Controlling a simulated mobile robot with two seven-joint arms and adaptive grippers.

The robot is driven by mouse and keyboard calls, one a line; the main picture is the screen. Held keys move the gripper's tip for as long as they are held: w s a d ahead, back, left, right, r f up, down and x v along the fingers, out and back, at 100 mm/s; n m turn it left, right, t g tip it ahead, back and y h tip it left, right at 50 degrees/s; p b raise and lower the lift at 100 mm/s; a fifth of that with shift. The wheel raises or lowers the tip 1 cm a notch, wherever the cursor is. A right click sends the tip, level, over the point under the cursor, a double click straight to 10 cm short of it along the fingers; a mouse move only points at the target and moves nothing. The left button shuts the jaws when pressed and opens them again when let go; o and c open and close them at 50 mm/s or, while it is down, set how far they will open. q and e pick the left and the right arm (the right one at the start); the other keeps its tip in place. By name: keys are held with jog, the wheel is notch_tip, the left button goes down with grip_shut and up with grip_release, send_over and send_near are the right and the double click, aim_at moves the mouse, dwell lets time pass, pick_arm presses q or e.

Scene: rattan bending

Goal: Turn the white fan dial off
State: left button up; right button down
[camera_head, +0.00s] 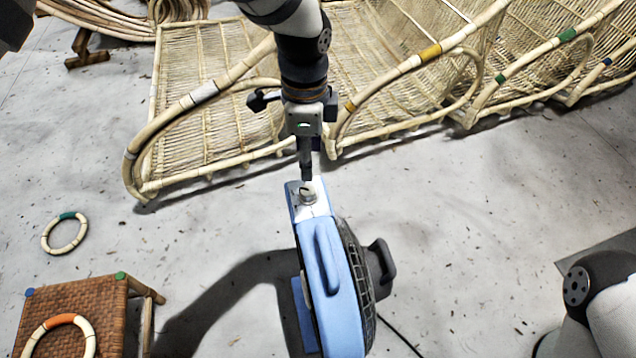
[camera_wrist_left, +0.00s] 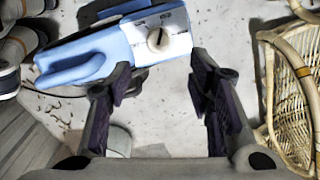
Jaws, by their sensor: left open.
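The blue fan (camera_head: 340,285) stands on the floor with its handle on top and a dark grille on its right side. Its white control panel carries a pale round dial (camera_head: 308,196). In the left wrist view the dial (camera_wrist_left: 158,38) shows a dark pointer line, with small markings above it that I cannot read. My left gripper (camera_head: 306,176) points down just above the dial, seen nearly edge-on. In the left wrist view my left gripper (camera_wrist_left: 163,88) is open and empty, and the dial lies beyond the gap between its fingers. My right gripper is out of view.
Rattan chair frames (camera_head: 215,125) stand behind the fan. A woven stool (camera_head: 75,300) is at the lower left, with a rattan ring (camera_head: 60,342) on it. Another ring (camera_head: 64,233) lies on the floor. A cable (camera_head: 400,338) runs from the fan.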

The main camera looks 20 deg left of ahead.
aim_at(308, 190)
pick_arm(q)
notch_tip(308, 190, down, 10)
jog(key=shift+s+f+b, duration=0.1)
jog(key=shift+s+b, duration=0.05)
jog(key=shift+b, duration=1.05)
grip_shut()
